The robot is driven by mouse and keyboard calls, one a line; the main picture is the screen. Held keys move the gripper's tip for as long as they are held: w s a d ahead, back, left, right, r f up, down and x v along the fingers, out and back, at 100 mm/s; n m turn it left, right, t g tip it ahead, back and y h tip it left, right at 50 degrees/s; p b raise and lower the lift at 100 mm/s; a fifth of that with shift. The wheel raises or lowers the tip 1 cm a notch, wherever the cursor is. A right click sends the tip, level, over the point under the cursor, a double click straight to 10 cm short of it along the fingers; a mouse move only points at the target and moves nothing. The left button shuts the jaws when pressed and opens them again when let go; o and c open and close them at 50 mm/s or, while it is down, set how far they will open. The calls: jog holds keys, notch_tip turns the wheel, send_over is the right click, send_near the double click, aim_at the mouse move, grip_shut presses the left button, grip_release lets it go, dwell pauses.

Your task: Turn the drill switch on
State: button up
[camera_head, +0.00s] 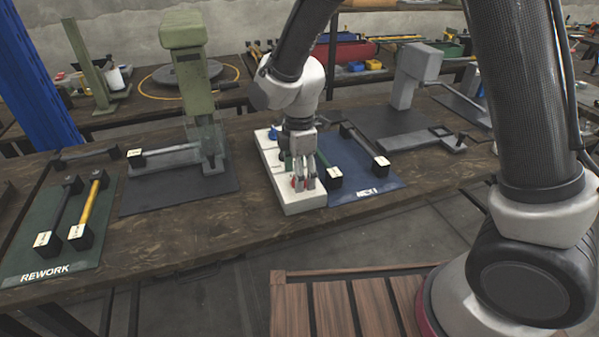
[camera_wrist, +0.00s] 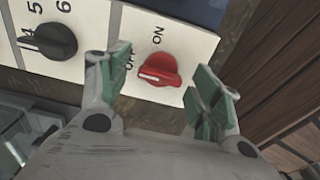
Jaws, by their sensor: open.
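The white control box (camera_head: 301,200) stands on the bench, beside the blue NEXT mat. A red rotary knob (camera_wrist: 160,70) sits on its panel in the wrist view, with the labels ON and OFF beside it. The knob's white mark lies at its left end, on the side nearer OFF than ON. The red knob also shows partly behind the fingers in the head view (camera_head: 297,183). My gripper (camera_wrist: 168,82) is open, pointing down, with its green-padded fingers on either side of the knob. I cannot tell whether they touch it.
A black dial (camera_wrist: 50,42) with numbers sits on the same panel. A green press (camera_head: 185,70) stands left of the box, and a grey press (camera_head: 412,75) stands right. The green REWORK mat (camera_head: 90,240) holds handled parts. The bench front is mostly clear.

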jog(key=c, duration=1)
jog(key=shift+m, duration=0.4)
jog(key=m, duration=0.6)
jog(key=shift+m, duration=0.4)
jog(key=m, duration=0.6)
jog(key=shift+m, duration=0.3)
